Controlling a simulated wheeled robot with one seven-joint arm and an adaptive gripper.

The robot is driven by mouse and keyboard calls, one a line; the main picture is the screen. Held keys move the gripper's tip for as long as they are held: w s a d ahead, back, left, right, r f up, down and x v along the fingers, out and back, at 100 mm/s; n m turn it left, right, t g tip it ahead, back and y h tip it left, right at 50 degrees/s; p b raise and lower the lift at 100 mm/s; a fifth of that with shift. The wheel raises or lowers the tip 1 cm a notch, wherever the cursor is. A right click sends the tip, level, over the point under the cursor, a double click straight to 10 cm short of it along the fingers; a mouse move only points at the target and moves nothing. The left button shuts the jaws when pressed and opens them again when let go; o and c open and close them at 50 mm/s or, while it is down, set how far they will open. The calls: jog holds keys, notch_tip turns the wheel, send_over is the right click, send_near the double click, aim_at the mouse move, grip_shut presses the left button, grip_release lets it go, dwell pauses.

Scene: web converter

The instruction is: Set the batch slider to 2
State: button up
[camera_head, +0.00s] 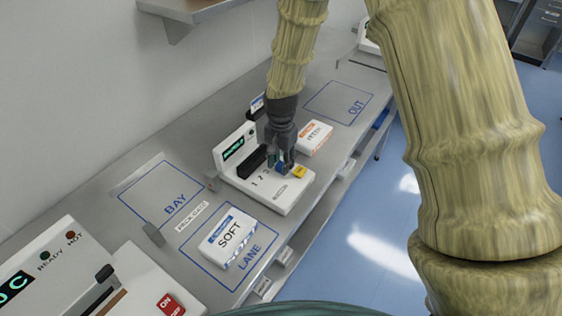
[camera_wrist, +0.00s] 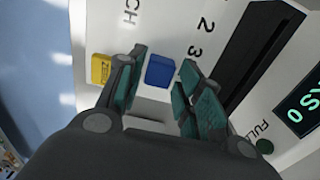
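The white control box (camera_head: 293,199) stands on the grey bench, with the numbers 1, 2 and 3 printed on its top. My gripper (camera_head: 283,165) reaches down over the box. Contact with the knob cannot be told.
A black bar (camera_head: 252,160) and an upright green-lit display (camera_head: 234,150) stand behind the numbers. A "SOFT" pack (camera_head: 230,238) lies in the LANE outline; an orange-edged pack (camera_head: 314,138) lies beyond. The BAY outline (camera_head: 148,190) is clear.

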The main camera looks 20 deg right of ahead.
aim_at(270, 183)
jog(key=shift+f, duration=0.6)
grip_shut()
jog(key=shift+s+a, duration=0.95)
jog(key=shift+a, duration=0.25)
jog(key=shift+s+a, duration=0.95)
jog(key=shift+a, duration=0.2)
grip_release()
jog(key=shift+r, duration=0.1)
